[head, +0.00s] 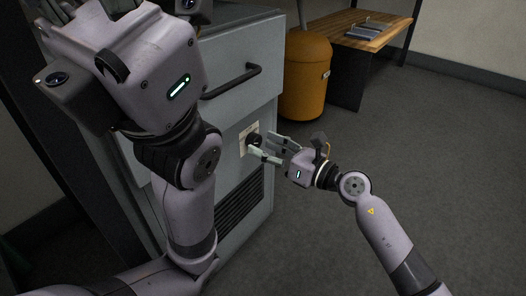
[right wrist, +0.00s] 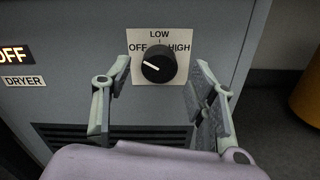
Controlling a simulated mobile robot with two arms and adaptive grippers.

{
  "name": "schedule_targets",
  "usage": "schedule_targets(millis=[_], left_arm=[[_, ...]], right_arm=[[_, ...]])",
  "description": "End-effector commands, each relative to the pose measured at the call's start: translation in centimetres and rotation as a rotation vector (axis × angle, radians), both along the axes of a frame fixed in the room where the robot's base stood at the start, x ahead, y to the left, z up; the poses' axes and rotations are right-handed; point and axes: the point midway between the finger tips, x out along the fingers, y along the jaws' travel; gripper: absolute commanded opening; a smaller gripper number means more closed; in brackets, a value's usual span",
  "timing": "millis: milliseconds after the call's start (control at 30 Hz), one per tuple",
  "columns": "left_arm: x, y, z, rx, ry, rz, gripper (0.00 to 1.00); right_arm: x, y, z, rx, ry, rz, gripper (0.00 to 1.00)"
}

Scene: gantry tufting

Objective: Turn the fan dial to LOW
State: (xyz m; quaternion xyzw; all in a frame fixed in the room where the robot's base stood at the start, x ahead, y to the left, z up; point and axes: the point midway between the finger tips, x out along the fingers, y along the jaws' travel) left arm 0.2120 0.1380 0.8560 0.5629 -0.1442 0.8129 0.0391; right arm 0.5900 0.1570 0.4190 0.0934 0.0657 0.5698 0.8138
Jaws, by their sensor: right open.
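The fan dial is a round black knob (right wrist: 158,65) with a white pointer line, on a pale plate (right wrist: 160,38) marked OFF at left, LOW at top and HIGH at right. Its white line points left and slightly up, toward OFF. The knob (head: 253,139) also shows in the head view, on the grey cabinet front. My right gripper (head: 265,147) is open in front of it; in the right wrist view its fingers (right wrist: 160,82) stand either side of the knob, with visible gaps. Whether they reach around it in depth I cannot tell. My left gripper's fingers are out of view.
The grey cabinet (head: 222,139) has a bar handle (head: 232,82) above the dial and a dark vent grille (right wrist: 120,137) below it. A DRYER label (right wrist: 24,81) sits left. An orange bin (head: 305,75) and a wooden bench (head: 352,33) stand behind. Floor at right is clear.

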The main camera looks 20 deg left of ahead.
Motion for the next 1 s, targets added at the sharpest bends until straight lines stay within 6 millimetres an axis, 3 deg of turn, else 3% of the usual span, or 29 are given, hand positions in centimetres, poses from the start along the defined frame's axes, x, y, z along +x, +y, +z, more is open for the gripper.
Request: schedule_targets(millis=[133, 433, 1000], left_arm=[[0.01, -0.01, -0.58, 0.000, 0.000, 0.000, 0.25], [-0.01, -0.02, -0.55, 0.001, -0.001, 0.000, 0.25], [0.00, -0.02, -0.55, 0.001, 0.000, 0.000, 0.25]], right_arm=[[0.35, 0.98, -0.05, 0.000, -0.001, 0.000, 0.53], [0.40, 1.15, 0.05, 0.000, 0.000, 0.000, 0.53], [0.40, 1.10, 0.02, 0.000, 0.000, 0.000, 0.14]])
